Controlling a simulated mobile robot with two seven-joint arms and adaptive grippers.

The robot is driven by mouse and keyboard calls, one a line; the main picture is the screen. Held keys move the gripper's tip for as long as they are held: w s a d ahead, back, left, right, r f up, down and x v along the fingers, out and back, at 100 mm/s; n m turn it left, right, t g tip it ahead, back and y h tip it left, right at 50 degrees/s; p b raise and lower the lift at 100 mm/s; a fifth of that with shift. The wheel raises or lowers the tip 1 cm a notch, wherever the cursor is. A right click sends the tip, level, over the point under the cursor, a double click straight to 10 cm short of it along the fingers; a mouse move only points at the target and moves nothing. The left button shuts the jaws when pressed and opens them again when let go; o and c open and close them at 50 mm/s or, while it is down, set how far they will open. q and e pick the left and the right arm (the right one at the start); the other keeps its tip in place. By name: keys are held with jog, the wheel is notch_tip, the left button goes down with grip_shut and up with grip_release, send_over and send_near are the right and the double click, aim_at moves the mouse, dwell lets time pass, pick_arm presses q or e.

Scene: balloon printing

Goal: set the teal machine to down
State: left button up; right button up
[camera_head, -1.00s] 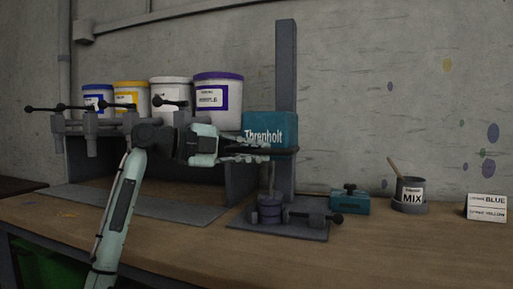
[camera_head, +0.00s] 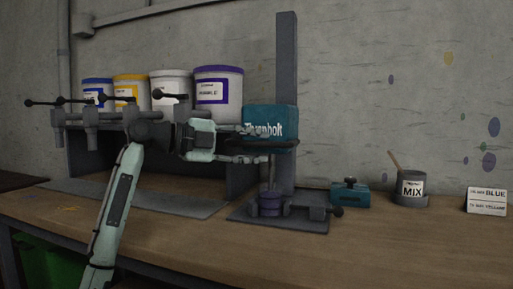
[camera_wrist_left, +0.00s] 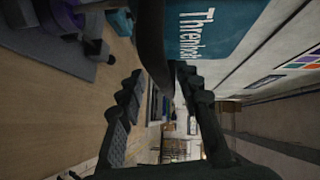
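The teal machine (camera_head: 284,118), lettered "Threnholt", is mounted on a grey post above a grey base with a purple round piece. A dark lever (camera_head: 278,148) crosses the front just below its teal head. My left gripper (camera_head: 268,145) is at the machine's front left, open, with one finger above the other. In the left wrist view the teal face (camera_wrist_left: 205,35) is at the top, and a dark bar (camera_wrist_left: 150,40) reaches down toward the gap between the spread fingers (camera_wrist_left: 158,105). I cannot tell whether either finger touches it. My right gripper is not in view.
Several paint buckets (camera_head: 218,92) stand on a shelf behind a row of dark-handled taps (camera_head: 90,118). Right of the machine are a small teal block (camera_head: 349,195), a grey MIX pot (camera_head: 411,190) and a white card (camera_head: 486,201). The front of the wooden bench (camera_head: 390,245) is clear.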

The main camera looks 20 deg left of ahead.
pick_arm(q)
jog(key=v, duration=1.1)
jog(key=shift+s+a, duration=0.15)
jog(key=shift+s, duration=0.1)
